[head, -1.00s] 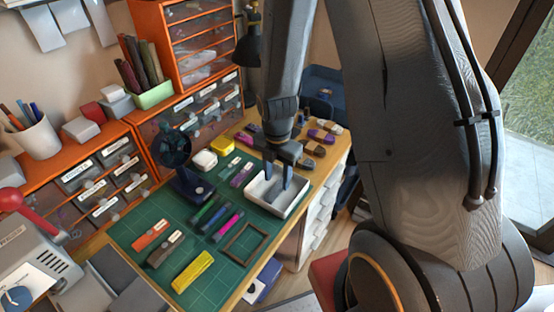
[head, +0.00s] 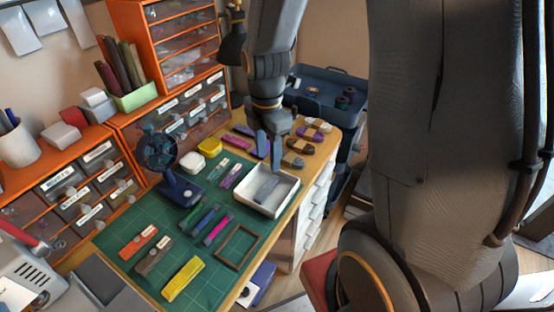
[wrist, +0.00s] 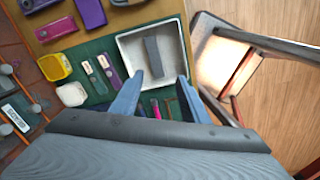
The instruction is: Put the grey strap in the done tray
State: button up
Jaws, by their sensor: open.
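The grey strap (head: 266,188) lies flat inside the white done tray (head: 290,203), on the tray's floor. In the wrist view the strap (wrist: 154,58) lies lengthwise in the tray (wrist: 126,43), away from its walls on most sides. My gripper (head: 271,153) is above and behind the tray in the head view. Its two blue-grey fingers are apart with nothing between them. In the wrist view my gripper (wrist: 157,85) shows open fingers near the tray's lower edge, clear of the strap.
A green cutting mat (head: 135,220) holds a yellow bundle (head: 183,279), several coloured straps and a brown frame (head: 237,246). A dark blue fan (head: 165,155) stands left of the tray. Rolled cords (head: 296,146) lie behind it. Orange drawer units (head: 125,120) line the wall.

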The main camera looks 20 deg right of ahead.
jog(key=s+r+m, duration=0.4)
jog(key=s+m, duration=0.4)
jog(key=m, duration=1.2)
jog(key=shift+m+t, duration=0.3)
jog(key=shift+t, duration=0.1)
jog(key=shift+d, duration=0.1)
